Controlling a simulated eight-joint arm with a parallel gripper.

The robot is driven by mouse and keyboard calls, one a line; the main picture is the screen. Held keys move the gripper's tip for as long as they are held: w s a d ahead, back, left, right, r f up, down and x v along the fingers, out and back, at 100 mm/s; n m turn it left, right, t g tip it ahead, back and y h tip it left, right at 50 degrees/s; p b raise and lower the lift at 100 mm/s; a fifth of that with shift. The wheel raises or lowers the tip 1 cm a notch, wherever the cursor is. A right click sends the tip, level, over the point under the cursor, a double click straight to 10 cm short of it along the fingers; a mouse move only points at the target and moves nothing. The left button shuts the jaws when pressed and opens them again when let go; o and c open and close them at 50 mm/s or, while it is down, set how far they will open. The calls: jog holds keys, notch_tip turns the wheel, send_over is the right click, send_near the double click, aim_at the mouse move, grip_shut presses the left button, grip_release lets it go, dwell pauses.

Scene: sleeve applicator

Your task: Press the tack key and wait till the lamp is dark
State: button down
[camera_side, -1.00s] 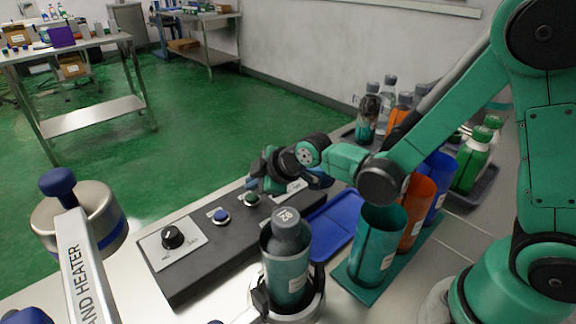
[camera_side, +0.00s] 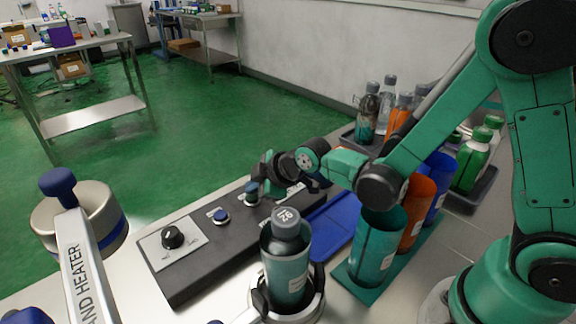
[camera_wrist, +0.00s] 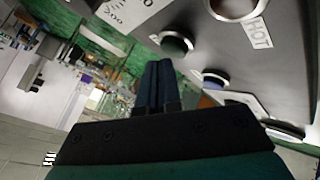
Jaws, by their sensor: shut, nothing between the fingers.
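My gripper (camera_side: 252,190) is shut and empty, low over the dark control panel (camera_side: 190,275) in the side view. Its fingertips are just above or on a round key (camera_side: 251,199) beyond the blue key (camera_side: 221,216); I cannot tell if they touch. In the wrist view, the shut fingers (camera_wrist: 158,66) point up the picture, with a dark green key (camera_wrist: 175,42) just beyond their tips and a bluish key (camera_wrist: 213,80) to the right. A large metal-ringed round fitting (camera_wrist: 238,6) has a HOT label (camera_wrist: 258,34). I cannot tell which key is tack, or whether a lamp is lit.
A black dial (camera_side: 172,237) sits on the panel's near left. A bottle in a sleeve (camera_side: 287,265) stands in a ring holder before the panel. A blue tray (camera_side: 335,222) and sleeves in teal (camera_side: 375,255), orange and blue stand to the right. The band heater (camera_side: 85,270) is at left.

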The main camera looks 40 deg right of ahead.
aim_at(256, 198)
jog(key=shift+f, duration=0.4)
dwell(0.6)
dwell(0.3)
jog(key=shift+r, duration=0.8)
jog(key=shift+r, duration=0.1)
jog(key=shift+r, duration=2.45)
dwell(3.3)
